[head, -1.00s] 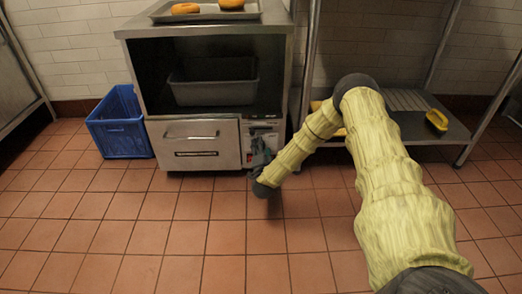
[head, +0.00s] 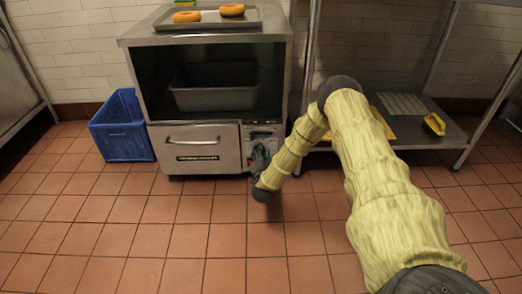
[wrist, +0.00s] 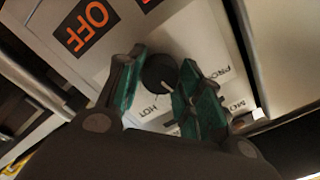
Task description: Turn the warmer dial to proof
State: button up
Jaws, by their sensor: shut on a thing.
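The warmer (head: 205,32) is a steel cabinet with an open dark bay, a drawer, and a control panel (head: 262,133) at its lower right. In the wrist view the warmer dial (wrist: 158,72) is a round black knob with a pale pointer line on its lower right side. My gripper (wrist: 163,80) has its green-padded fingers on either side of the dial, shut on it. The printed words HOT (wrist: 150,112) and PROOF (wrist: 218,66) show near the dial. In the head view my gripper (head: 260,160) is at the panel and hides the dial.
An orange OFF label (wrist: 87,27) is on the panel. A tray (head: 208,18) with two bagels lies on top of the warmer. A grey bin (head: 214,98) is in its bay. A blue crate (head: 122,128) stands left, a low shelf (head: 455,137) right. The front floor is clear.

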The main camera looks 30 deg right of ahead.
jog(key=shift+n+p, duration=3.25)
jog(key=shift+n, duration=0.55)
jog(key=o, duration=1)
jog(key=shift+o, duration=0.2)
jog(key=shift+s, duration=0.1)
jog(key=v, duration=1.2)
jog(key=shift+d, duration=0.1)
